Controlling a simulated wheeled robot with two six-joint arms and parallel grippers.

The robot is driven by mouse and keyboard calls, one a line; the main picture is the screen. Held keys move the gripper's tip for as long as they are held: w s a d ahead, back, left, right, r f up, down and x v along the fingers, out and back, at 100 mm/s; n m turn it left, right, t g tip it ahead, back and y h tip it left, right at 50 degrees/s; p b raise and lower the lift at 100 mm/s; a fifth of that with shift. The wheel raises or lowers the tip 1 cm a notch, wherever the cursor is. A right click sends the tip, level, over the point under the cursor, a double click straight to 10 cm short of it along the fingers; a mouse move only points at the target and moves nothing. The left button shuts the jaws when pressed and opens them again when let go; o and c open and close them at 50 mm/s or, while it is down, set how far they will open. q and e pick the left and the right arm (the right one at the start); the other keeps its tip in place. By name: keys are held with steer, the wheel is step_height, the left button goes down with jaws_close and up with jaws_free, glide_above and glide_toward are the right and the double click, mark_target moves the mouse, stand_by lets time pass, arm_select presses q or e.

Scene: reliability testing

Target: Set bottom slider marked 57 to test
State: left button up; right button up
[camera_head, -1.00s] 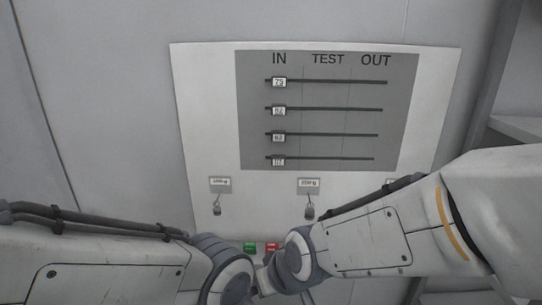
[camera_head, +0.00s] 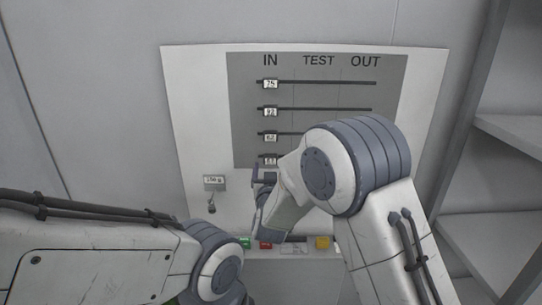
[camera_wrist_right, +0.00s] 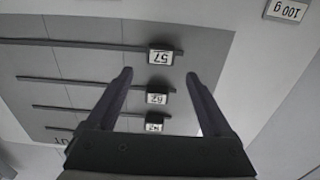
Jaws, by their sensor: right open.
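The grey panel (camera_head: 240,120) carries several horizontal slots under the headings IN, TEST and OUT. The bottom slider (camera_head: 270,160) stands at the IN end; my right arm covers the rest of its slot. In the right wrist view, which is upside down, its white tag reads 57 (camera_wrist_right: 160,57). My right gripper (camera_head: 264,177) is open just below this slider. In the wrist view the right gripper's fingers (camera_wrist_right: 158,73) point toward the 57 tag, one on each side, with nothing visibly held. My left gripper is out of sight.
The other sliders, such as the top one (camera_head: 270,84), also stand under IN. A toggle switch (camera_head: 211,202) is at lower left. Green (camera_head: 245,243), red (camera_head: 265,245) and yellow (camera_head: 322,242) buttons sit on a ledge below. Shelves (camera_head: 490,235) stand at the right.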

mark_target(270, 158)
steer(key=w+p, duration=0.1)
steer(key=w, duration=0.5)
steer(key=shift+p, duration=0.4)
jaws_close()
